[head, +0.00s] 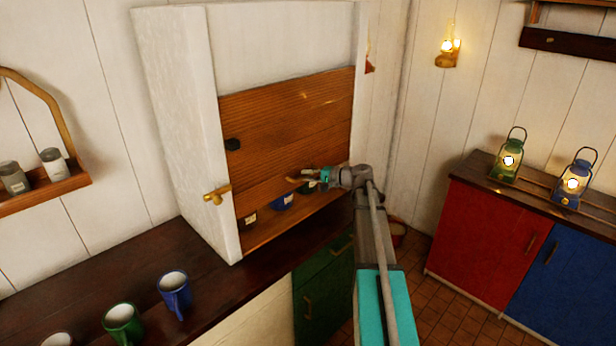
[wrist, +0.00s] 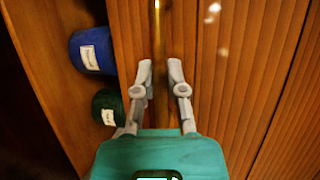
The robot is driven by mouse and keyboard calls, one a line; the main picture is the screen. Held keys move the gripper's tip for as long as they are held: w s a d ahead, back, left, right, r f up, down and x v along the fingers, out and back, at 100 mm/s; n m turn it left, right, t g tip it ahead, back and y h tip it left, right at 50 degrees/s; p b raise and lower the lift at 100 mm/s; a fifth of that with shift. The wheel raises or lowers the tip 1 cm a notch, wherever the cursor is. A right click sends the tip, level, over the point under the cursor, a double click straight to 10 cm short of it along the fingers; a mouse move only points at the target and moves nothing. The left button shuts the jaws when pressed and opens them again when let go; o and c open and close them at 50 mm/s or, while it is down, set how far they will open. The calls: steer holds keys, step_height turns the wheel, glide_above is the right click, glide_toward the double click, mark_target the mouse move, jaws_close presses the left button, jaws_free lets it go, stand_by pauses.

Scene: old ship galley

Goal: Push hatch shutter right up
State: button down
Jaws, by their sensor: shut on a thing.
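The hatch shutter (head: 290,120) is a brown wooden slatted panel in a white hatch housing (head: 180,110). Its lower edge is raised above the sill, leaving a low opening with labelled pots inside. In the wrist view the shutter's planks (wrist: 235,70) fill the middle and right. My gripper (head: 308,180) is at the lower part of the shutter. In the wrist view its two fingers (wrist: 164,75) are shut on the shutter's narrow brass handle (wrist: 157,20). The part of the handle between the fingers is mostly hidden.
A blue pot (wrist: 92,50) and a green pot (wrist: 108,106) stand in the opening close to my fingers. Several mugs stand on the dark counter (head: 215,285). Lanterns stand on the right cabinet (head: 480,240).

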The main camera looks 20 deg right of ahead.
mark_target(296, 126)
step_height(296, 126, up, 18)
steer(key=p, duration=1.6)
steer(key=shift+f+p, duration=0.1)
steer(key=shift+p, duration=0.25)
steer(key=shift+w, duration=0.1)
steer(key=shift+w+r, duration=0.1)
steer(key=shift+r, duration=0.1)
steer(key=c, duration=0.7)
jaws_free()
steer(key=shift+f, duration=0.2)
